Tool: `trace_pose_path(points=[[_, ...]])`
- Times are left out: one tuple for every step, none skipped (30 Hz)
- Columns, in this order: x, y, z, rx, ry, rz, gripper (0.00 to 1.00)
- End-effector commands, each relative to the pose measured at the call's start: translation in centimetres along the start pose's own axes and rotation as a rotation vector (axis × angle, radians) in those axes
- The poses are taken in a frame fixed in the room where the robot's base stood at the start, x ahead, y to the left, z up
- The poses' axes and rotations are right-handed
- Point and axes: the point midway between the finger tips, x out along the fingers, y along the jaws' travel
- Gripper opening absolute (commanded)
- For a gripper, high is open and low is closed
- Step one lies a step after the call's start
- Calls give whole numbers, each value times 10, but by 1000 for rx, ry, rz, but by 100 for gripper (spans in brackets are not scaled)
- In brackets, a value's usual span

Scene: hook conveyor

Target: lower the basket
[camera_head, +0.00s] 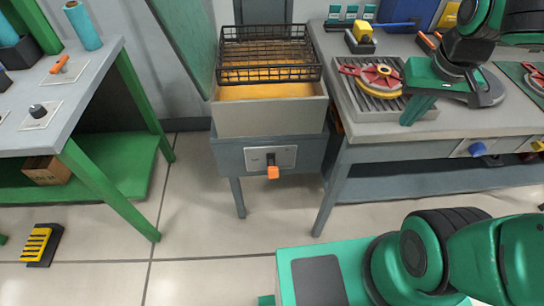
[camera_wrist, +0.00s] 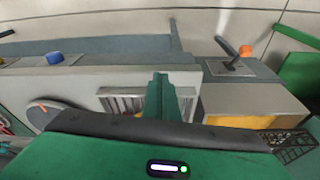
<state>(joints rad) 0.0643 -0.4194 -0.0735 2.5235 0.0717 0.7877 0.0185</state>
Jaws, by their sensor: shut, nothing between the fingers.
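The black wire basket (camera_head: 268,76) is level above the yellow oil in a beige vat (camera_head: 268,120). Its mesh also shows at the right edge of the wrist view (camera_wrist: 292,147). On the vat's front panel, a lever with an orange tip (camera_head: 272,172) points down and out; it shows in the wrist view too (camera_wrist: 245,51). My gripper (camera_head: 412,110) is right of the vat, above the grey counter, apart from basket and lever. Its green fingers (camera_wrist: 160,95) are together and empty.
A red wheel over a yellow disc (camera_head: 380,76) lies on a grate left of my gripper. A blue knob (camera_head: 477,149) is on the counter's front. A green lid (camera_head: 184,40) stands open at the vat's left. A yellow pedal (camera_head: 36,243) lies on the floor, which is clear before the vat.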

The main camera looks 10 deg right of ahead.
Motion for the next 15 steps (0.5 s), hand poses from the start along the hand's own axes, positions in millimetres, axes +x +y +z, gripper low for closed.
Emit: trace_pose_path(points=[[4, -33, -20, -84, 36, -23, 0], [7, -52, -30, -120, 52, -37, 0], [10, -74, -40, -152, 63, -54, 0], [13, -88, -45, -170, 63, -63, 0], [16, -102, -49, -181, 61, -71, 0], [21, -118, -53, -191, 50, -78, 0], [24, -129, -56, -195, 40, -82, 0], [29, -140, -57, -198, 25, -84, 0], [35, -156, -58, -199, 6, -85, 0], [40, -167, -58, -199, -11, -85, 0], [45, -178, -58, -198, -28, -83, 0], [52, -194, -57, -196, -52, -80, 0], [58, -205, -56, -194, -69, -77, 0], [63, -217, -54, -194, -85, -73, 0], [70, -232, -52, -192, -105, -68, 0]])
